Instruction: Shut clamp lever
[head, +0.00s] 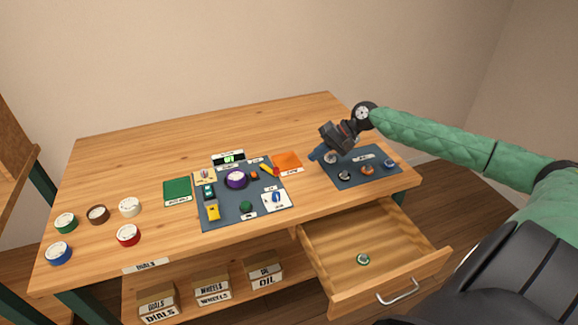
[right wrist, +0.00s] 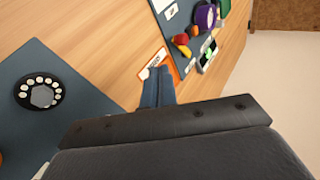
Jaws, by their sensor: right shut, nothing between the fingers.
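A small yellow and red piece (head: 269,170) that looks like the clamp lever lies at the right back of the middle blue-grey mat (head: 222,219). It also shows near the top of the right wrist view (right wrist: 186,51), where its exact angle is too small to tell. My right gripper (head: 314,156) is above the table, between the orange square and the right mat, to the right of the lever and apart from it. Its blue-grey fingers (right wrist: 157,88) are together with nothing between them. My left gripper is out of view.
An orange square (head: 287,160) lies between the gripper and the middle mat. A purple round part (head: 236,180) and a yellow piece (head: 213,212) stand on that mat. The right mat (head: 379,178) holds several dials. An open drawer (head: 345,255) juts out below. The table's back is clear.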

